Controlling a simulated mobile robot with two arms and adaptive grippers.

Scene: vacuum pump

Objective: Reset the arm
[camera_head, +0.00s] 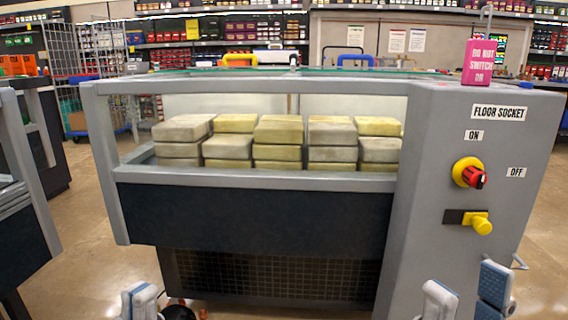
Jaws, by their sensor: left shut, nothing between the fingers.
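My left gripper (142,301) shows only as grey-white fingertips at the bottom edge, left of centre. It is shut and empty, below and in front of the machine. My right gripper (467,293) is at the bottom right, with two grey-blue fingers standing apart and nothing seen between them. It is in front of the machine's control panel (420,215). The rest of both arms is out of view.
A grey machine (250,182) holding stacked pale blocks (278,130) stands ahead. Its panel has a red-and-yellow switch (468,173) and a yellow plug (480,224) under a "FLOOR SOCKET" label. A pink "do not switch on" tag (479,62) stands on top. Another bench (25,200) is left.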

